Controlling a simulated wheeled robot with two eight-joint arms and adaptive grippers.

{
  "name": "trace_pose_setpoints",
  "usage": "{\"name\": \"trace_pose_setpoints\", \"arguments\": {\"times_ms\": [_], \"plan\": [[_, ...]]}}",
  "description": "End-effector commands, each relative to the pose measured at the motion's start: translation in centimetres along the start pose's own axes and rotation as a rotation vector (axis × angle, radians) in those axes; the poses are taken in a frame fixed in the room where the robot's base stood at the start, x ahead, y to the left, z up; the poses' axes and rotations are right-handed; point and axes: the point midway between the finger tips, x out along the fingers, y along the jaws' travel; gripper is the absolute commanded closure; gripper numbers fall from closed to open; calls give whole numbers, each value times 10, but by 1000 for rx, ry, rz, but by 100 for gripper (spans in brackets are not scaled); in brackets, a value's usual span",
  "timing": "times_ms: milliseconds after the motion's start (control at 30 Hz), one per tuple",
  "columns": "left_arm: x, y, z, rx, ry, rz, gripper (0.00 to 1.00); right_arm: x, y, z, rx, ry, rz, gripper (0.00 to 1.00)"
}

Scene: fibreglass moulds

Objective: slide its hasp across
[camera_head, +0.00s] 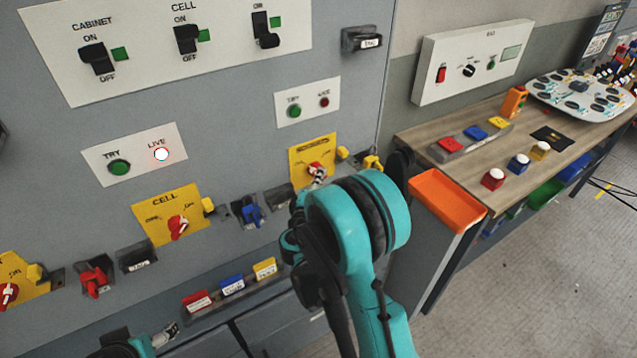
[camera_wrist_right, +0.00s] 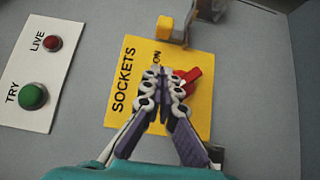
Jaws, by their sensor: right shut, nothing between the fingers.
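The yellow SOCKETS plate (camera_wrist_right: 118,118) with its red rotary handle (camera_wrist_right: 192,76) is in front of my right gripper (camera_wrist_right: 161,76). The plate also shows in the head view (camera_head: 301,157). A yellow hasp block (camera_wrist_right: 172,28) sits just beyond the plate's edge; in the head view (camera_head: 342,153) it is right of the plate. My right gripper is shut and empty, its tips over the plate by the handle, partly hiding it; contact cannot be judged. It also shows in the head view (camera_head: 318,174). My left gripper (camera_head: 168,333) is at the bottom left, its jaws too small to read.
The CELL plate (camera_head: 152,217) with a red handle is further left. Padlocks in holders line the panel, including a blue one (camera_head: 250,212). A tag rack (camera_head: 230,298) lies below. A wooden bench (camera_head: 470,165) with an orange tray (camera_head: 447,200) stands right of the cabinet.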

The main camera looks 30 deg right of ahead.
Motion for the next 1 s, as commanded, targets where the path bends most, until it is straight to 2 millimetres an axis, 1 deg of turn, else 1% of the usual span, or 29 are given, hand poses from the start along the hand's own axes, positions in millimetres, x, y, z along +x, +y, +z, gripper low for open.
{"name": "trace_pose_setpoints", "arguments": {"times_ms": [33,200,300,500,900,1000], "plan": [[3,0,2,0,0,0,23,12,-2,1,0,-4,0,100],[8,0,6,0,0,0,23,47,-2,1,0,-2,0,100],[11,0,8,0,0,0,23,57,-2,15,0,-4,0,100],[14,0,10,0,0,0,23,69,-1,26,0,1,0,100],[14,0,10,0,0,0,23,72,0,29,0,1,0,100],[16,0,12,0,0,0,23,79,-1,37,0,-3,0,100]]}}
